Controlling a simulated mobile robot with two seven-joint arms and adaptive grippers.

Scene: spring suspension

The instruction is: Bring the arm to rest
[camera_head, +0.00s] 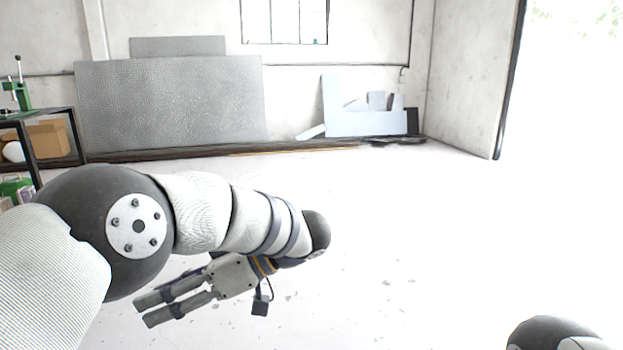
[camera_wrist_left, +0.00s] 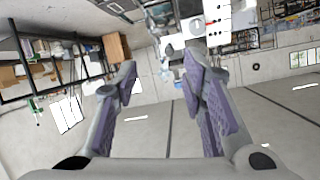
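My left arm (camera_head: 205,212) reaches in from the left in the head view and folds back at the wrist. My left gripper (camera_head: 142,311) hangs below the forearm, its fingers pointing left. The left wrist view shows its two fingers (camera_wrist_left: 162,75) spread apart with nothing between them. Only a dark, rounded part of my right arm (camera_head: 545,332) shows at the bottom right corner of the head view. My right gripper is out of the picture.
Bare pale floor (camera_head: 400,230) lies around the left gripper. A dark-framed shelf (camera_head: 72,133) with a cardboard box (camera_head: 47,139) stands at the far left. Large grey panels (camera_head: 170,100) and pale sheets (camera_head: 345,108) lean on the back wall. A bright opening is at the right.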

